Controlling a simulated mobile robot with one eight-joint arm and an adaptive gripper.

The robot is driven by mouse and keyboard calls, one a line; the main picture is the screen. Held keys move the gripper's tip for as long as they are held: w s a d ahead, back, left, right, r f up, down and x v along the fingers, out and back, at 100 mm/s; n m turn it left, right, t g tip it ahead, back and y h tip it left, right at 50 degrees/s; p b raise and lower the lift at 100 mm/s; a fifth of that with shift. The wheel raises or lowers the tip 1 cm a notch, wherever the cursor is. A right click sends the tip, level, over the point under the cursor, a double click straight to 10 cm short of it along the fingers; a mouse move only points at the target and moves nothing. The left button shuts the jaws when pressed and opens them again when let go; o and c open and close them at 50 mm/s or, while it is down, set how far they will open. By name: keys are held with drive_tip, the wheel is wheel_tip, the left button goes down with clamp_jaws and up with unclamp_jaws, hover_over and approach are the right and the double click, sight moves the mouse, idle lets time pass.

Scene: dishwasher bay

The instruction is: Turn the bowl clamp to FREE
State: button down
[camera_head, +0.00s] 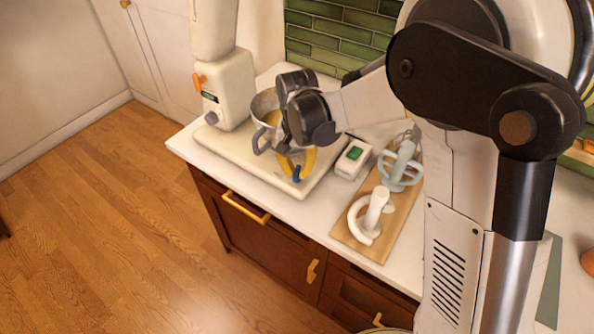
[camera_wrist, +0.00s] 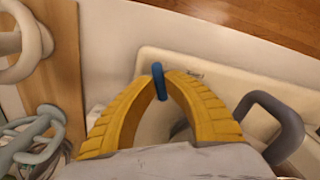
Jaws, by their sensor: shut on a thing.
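The bowl clamp shows as a small blue lever (camera_wrist: 159,80) at the edge of the cream mixer base (camera_wrist: 215,79); its lower end also shows in the head view (camera_head: 297,174). My gripper (camera_wrist: 162,76), with yellow ribbed fingers, is shut on the blue lever, one fingertip on each side. In the head view my gripper (camera_head: 296,164) is low over the front of the base, beside the metal mixing bowl (camera_head: 262,108). The bowl's grey handle (camera_wrist: 283,112) is right of my fingers in the wrist view. Small marking beside the lever is unreadable.
The cream mixer (camera_head: 228,95) with an orange knob (camera_head: 199,81) stands behind the bowl. A white box with a green screen (camera_head: 353,158) is right of the base. A wooden board (camera_head: 350,235) holds a white attachment (camera_head: 370,215) and a grey-blue one (camera_head: 400,168).

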sight(297, 172)
drive_tip(key=n, duration=1.3)
drive_tip(key=shift+b, duration=0.4)
idle(0.3)
drive_tip(key=c, duration=1.4)
unclamp_jaws()
drive_tip(key=shift+c, duration=0.2)
wheel_tip(297, 172, up, 12)
